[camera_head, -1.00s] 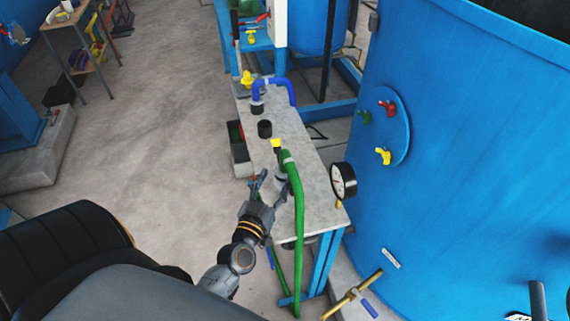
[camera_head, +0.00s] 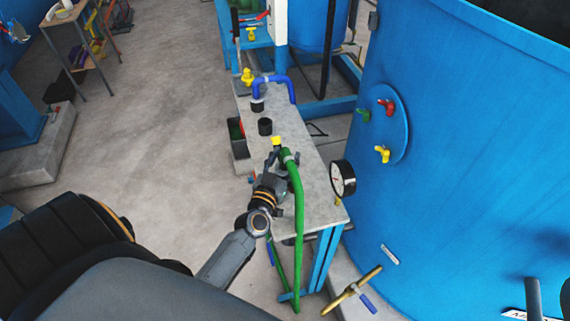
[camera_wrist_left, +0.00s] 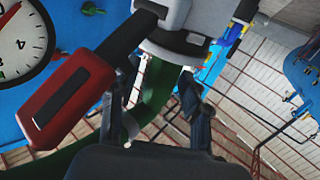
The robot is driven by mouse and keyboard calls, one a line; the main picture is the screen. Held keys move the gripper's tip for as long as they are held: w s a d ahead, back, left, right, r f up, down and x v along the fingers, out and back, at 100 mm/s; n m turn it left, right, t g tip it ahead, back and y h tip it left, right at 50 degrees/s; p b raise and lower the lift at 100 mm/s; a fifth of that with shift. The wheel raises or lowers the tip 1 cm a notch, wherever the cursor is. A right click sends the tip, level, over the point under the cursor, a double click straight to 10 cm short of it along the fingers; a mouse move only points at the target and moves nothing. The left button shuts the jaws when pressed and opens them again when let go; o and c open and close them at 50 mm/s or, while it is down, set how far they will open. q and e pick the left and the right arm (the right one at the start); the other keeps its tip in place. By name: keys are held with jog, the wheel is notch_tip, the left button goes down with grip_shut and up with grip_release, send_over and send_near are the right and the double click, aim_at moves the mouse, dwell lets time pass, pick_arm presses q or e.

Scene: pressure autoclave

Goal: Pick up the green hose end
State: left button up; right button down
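The green hose (camera_head: 298,205) rises from the floor over the table's front edge, its upper end (camera_head: 287,155) bending above the tabletop with a light grey collar. In the left wrist view the green hose (camera_wrist_left: 157,85) passes between my spread fingers. My left gripper (camera_head: 277,156) is at the left of the hose end, partly hidden in the head view; its fingers show apart in the left wrist view (camera_wrist_left: 158,95). I cannot tell whether either finger touches the hose. A grey fitting (camera_wrist_left: 175,45) and a red-and-black lever (camera_wrist_left: 65,100) are close beyond. My right gripper is not in view.
The narrow grey table (camera_head: 315,185) carries a black port (camera_head: 265,127) and a blue hose (camera_head: 272,80). A pressure gauge (camera_head: 343,179) stands at its right edge, beside the large blue tank (camera_head: 460,170).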

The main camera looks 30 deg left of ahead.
pick_arm(q)
grip_shut()
jog(key=shift+r, duration=0.15)
